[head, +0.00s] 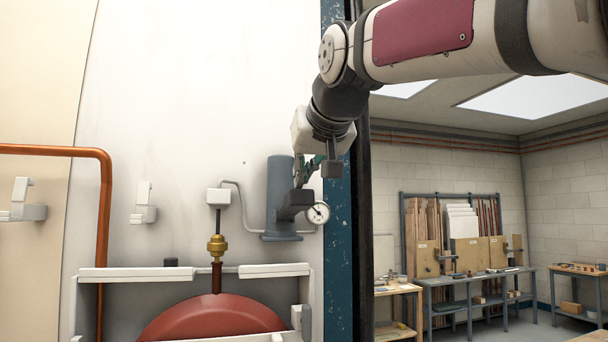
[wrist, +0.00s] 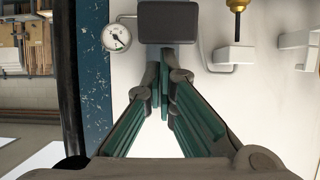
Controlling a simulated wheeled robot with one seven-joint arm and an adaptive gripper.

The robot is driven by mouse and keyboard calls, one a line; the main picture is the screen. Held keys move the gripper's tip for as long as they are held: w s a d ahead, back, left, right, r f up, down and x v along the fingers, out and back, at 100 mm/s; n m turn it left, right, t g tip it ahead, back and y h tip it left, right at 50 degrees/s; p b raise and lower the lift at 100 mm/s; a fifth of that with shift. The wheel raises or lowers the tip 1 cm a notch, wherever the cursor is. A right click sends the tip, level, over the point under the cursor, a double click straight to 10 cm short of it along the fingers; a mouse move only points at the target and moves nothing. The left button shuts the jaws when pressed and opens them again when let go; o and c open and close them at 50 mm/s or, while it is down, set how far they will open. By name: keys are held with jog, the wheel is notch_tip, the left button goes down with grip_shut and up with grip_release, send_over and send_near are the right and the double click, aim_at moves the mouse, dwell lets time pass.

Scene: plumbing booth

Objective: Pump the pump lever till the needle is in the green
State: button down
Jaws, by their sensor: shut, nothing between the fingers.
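The grey pump cylinder (head: 280,185) is fixed to the white wall panel. A dark block (head: 295,201), seemingly the pump lever's end, sticks out in front of it; it also shows in the wrist view (wrist: 168,22). My gripper (head: 299,182) is just above this block, fingers shut and empty. In the wrist view my fingertips (wrist: 164,62) are close to the block's edge; I cannot tell whether they touch. The round white gauge (head: 318,213) is right of the block and shows larger in the wrist view (wrist: 116,38).
A red tank (head: 213,318) with a brass fitting (head: 217,246) sits in a white-edged recess below left. A copper pipe (head: 105,200) runs down the left. A blue post (head: 337,240) stands close to the right of the gauge. Workbenches (head: 470,280) are far behind.

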aim_at(306, 194)
jog(key=shift+f+b, duration=0.35)
jog(key=shift+b, duration=0.15)
jog(key=shift+s+f+t+b, duration=0.15)
jog(key=shift+f+t+b, duration=0.1)
jog(key=shift+t+b, duration=0.25)
jog(key=f+b, duration=0.1)
jog(key=b, duration=0.1)
jog(key=f+t+b, duration=0.1)
jog(key=b, duration=0.1)
jog(key=f+b, duration=0.1)
jog(key=b, duration=0.1)
jog(key=shift+s+d+y, duration=0.15)
jog(key=shift+s+y, duration=0.15)
jog(key=shift+s, duration=0.05)
jog(key=shift+s+d+f+t+y+b, duration=0.15)
jog(key=shift+f+t+b, duration=0.55)
jog(key=shift+b, duration=1.35)
jog(key=shift+s+a+f+t+y+b, duration=0.1)
jog(key=shift+f+t+b, duration=0.25)
jog(key=shift+f+b, duration=1.2)
jog(key=shift+s+d+f+t+y+b, duration=0.15)
jog(key=shift+f+t+b, duration=0.3)
jog(key=shift+b, duration=2.05)
jog(key=shift+a+f, duration=0.1)
jog(key=shift+f, duration=0.05)
